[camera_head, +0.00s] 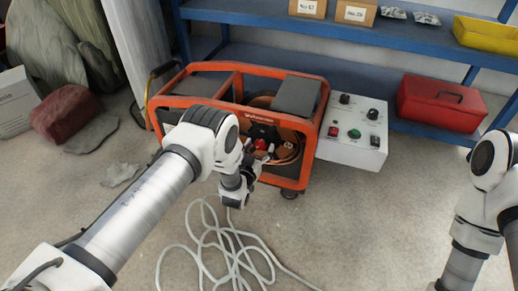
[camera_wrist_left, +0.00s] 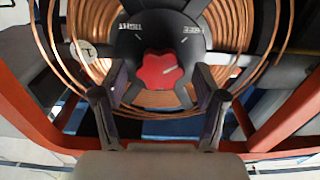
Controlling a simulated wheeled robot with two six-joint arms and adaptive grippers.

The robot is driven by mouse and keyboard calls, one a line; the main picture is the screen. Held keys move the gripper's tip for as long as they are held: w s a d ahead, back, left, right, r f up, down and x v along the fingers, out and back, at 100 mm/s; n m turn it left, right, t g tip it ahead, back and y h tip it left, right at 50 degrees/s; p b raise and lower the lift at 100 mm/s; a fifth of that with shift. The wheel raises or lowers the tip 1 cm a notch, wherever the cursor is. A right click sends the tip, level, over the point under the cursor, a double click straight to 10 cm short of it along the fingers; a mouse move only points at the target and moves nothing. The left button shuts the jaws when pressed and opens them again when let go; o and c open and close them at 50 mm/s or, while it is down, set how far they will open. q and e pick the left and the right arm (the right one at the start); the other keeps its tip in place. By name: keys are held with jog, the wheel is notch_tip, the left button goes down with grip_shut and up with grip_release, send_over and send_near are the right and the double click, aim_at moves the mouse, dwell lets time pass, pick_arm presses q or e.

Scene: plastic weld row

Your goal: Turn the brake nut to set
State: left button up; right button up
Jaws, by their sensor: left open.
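The brake nut (camera_wrist_left: 163,70) is a red lobed knob with a short white line on it, at the centre of a black hub (camera_wrist_left: 190,38). The hub carries white lettering that reads upside down, apparently TIGHT on one side and FREE on the other. Copper-coloured wire coils (camera_wrist_left: 238,22) surround the hub. In the left wrist view my left gripper (camera_wrist_left: 160,98) is open, its fingers apart below and to either side of the nut, not touching it. In the head view this gripper (camera_head: 262,160) is at the front of the orange-framed machine (camera_head: 312,125) and partly covers the spool. My right gripper is out of view.
A white control box (camera_head: 350,150) with knobs and buttons adjoins the machine's right side. Orange frame bars (camera_wrist_left: 285,125) cross both lower corners of the wrist view. A grey cable (camera_head: 235,255) lies loose on the floor.

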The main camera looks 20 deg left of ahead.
pick_arm(q)
jog(key=c, duration=1.1)
jog(key=shift+c, duration=0.2)
